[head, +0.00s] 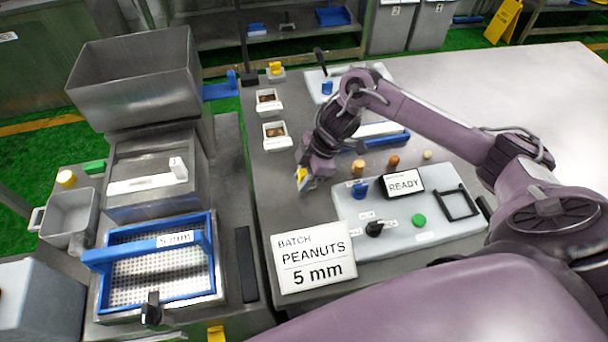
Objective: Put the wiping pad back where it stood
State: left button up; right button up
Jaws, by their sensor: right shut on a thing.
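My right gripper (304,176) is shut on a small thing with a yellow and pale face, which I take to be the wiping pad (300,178). Most of the pad is hidden by the gripper. The gripper hangs over the grey table, left of the control panel (440,238) and below two small white trays. I cannot tell whether the pad touches the table. My left gripper is not in view.
The panel carries a READY display (404,182), knobs and a black square frame (460,203). A batch sign (313,262) stands in front. White trays (277,136) are behind the gripper. The blue-framed sieve (160,270) is left. The table's far right is clear.

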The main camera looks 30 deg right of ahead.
jog(key=o, duration=0.9)
jog(key=shift+f, duration=0.1)
jog(key=shift+o, duration=0.2)
jog(key=shift+w+d+r, duration=0.1)
jog(key=shift+d+r, duration=0.05)
jog(key=shift+r, duration=0.4)
jog(key=p+v, duration=0.1)
jog(key=v, duration=1)
